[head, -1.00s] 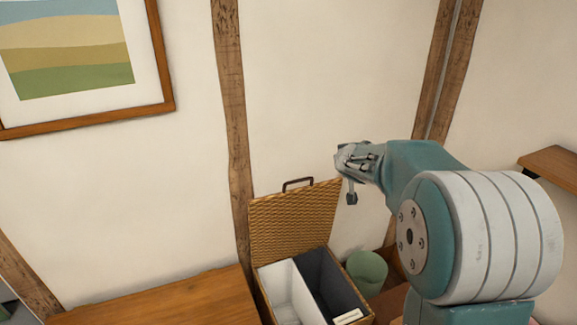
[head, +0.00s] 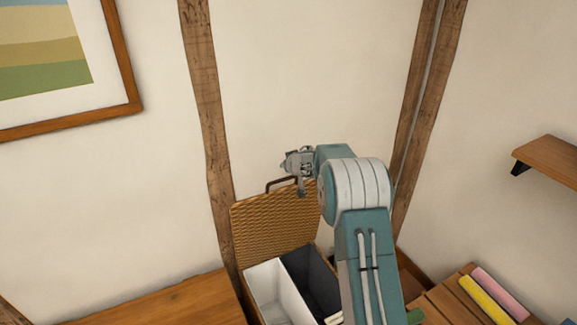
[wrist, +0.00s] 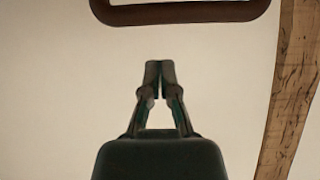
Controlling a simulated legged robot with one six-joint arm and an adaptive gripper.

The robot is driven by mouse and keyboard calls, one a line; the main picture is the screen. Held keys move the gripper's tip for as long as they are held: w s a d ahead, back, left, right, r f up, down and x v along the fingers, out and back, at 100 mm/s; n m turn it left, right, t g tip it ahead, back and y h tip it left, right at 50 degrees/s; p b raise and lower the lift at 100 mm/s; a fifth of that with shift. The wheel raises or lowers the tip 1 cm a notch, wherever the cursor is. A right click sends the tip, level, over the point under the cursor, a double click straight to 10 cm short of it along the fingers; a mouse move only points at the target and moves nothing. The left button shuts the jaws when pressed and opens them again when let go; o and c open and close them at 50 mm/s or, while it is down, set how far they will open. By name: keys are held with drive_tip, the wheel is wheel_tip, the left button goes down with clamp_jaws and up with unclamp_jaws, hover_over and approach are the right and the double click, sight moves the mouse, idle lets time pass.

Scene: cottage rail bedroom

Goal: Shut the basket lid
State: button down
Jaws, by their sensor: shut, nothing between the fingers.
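The wicker basket lid (head: 272,228) stands open and upright, close to the wall, in the head view. Its dark handle (head: 282,183) is on the top edge. The basket (head: 250,300) below is open and shows a white compartment (head: 273,287) and a dark compartment (head: 312,280). My gripper (head: 285,164) is just above the lid's top edge, near the handle. In the wrist view my gripper (wrist: 160,65) is shut and empty, and the brown handle (wrist: 185,14) crosses the top, apart from the fingertips. My arm hides the basket's right side.
A wooden surface (head: 180,302) lies left of the basket. At the lower right is a wooden piece with a yellow roll (head: 486,299) and a pink roll (head: 499,292). A wall shelf (head: 550,160) is at the right. Timber posts (head: 205,130) line the wall.

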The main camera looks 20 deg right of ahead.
sight(286, 186)
drive_tip(key=x, duration=0.4)
drive_tip(key=shift+s+d+f, duration=0.15)
drive_tip(key=shift+s+f, duration=0.05)
drive_tip(key=shift+s, duration=0.45)
drive_tip(key=shift+s+d+f, duration=0.15)
drive_tip(key=shift+s+f, duration=0.05)
drive_tip(key=shift+s, duration=0.45)
drive_tip(key=shift+s+d+f, duration=0.1)
drive_tip(key=shift+s+f, duration=0.05)
drive_tip(key=shift+s, duration=0.5)
